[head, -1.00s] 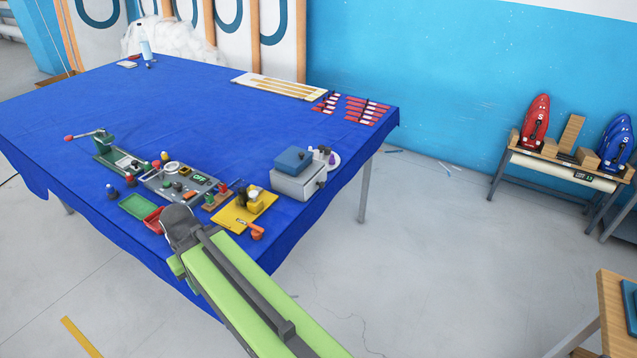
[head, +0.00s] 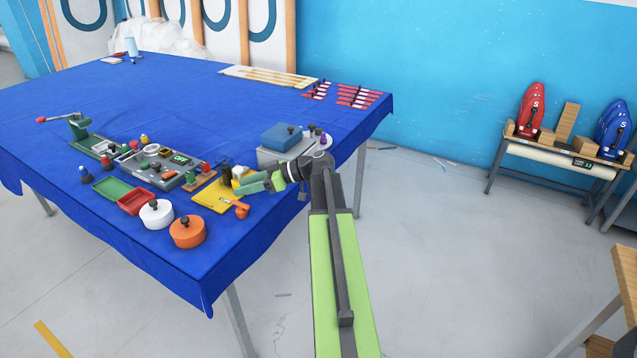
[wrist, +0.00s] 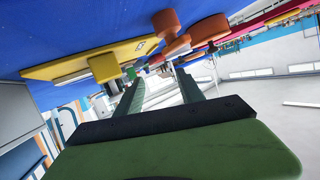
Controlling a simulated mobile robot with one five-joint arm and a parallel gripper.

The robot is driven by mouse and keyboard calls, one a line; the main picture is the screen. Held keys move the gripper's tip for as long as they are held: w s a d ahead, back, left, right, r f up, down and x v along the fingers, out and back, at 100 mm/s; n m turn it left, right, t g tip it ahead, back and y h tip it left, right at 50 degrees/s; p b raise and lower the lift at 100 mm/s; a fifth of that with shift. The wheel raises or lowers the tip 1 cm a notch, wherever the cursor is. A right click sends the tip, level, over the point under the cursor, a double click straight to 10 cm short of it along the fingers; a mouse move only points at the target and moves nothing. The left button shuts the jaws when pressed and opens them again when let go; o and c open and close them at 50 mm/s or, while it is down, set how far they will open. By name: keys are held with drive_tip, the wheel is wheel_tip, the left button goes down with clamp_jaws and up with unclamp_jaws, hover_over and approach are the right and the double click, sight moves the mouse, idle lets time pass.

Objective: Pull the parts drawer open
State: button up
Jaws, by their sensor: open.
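The likely parts drawer is a grey box (head: 268,156) near the right front edge of the blue table, with a blue box (head: 282,137) on top. In the earlier head frame it shows a dark knob on its right face; now my arm hides that side. I cannot tell from here how far the drawer stands out. My gripper (head: 246,183) is just in front of the box, fingers pointing left over the yellow board (head: 215,196). In the wrist view my two green fingers (wrist: 160,80) are apart with nothing between them.
A white round pot (head: 156,217) and an orange round pot (head: 187,233) stand near the table's front edge. A red tray (head: 136,202) and a control panel (head: 160,172) lie behind them. The blue table's (head: 200,105) middle is clear. Floor right of my arm is free.

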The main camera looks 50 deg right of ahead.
drive_tip(key=s+d+f+m+t+h+b, duration=0.1)
drive_tip(key=s+d+t+h+b, duration=0.15)
drive_tip(key=s+d, duration=0.65)
drive_tip(key=s+d+f+m+t+h+b, duration=0.1)
drive_tip(key=s+d+f+m+t+b, duration=0.3)
drive_tip(key=d, duration=0.9)
drive_tip(key=s+d+r+n+t+h+b, duration=0.1)
drive_tip(key=s+d+h+b, duration=0.1)
drive_tip(key=s+d, duration=0.7)
drive_tip(key=d+x, duration=0.1)
drive_tip(key=x, duration=1.7)
drive_tip(key=shift+w+d+f, duration=0.2)
drive_tip(key=shift+w+d, duration=0.1)
drive_tip(key=shift+w, duration=0.15)
clamp_jaws()
